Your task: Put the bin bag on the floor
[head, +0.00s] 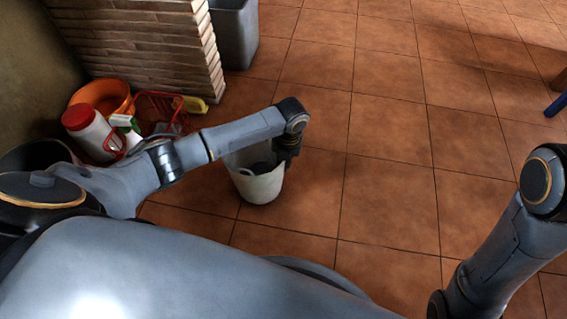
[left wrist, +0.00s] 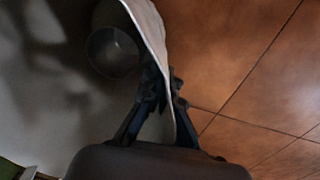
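A white, open-topped, bucket-shaped thing (head: 258,187), the only one that fits the bin bag, is upright at or just above the tiled floor, left of centre in the head view. My left gripper (head: 287,151) reaches down at its right rim. In the left wrist view its pale wall (left wrist: 152,32) runs between the fingers of my left gripper (left wrist: 162,88), which look closed on it, one inside and one outside. A dark round shape (left wrist: 112,53) shows inside it. My right arm shows at the right, but its gripper is out of view.
An orange basin (head: 100,95), a white bottle with a red cap (head: 88,130), a spray bottle and a red rack (head: 160,107) stand by the brick counter (head: 140,45). A grey bin (head: 235,35) stands behind. The floor (head: 390,150) to the right is clear.

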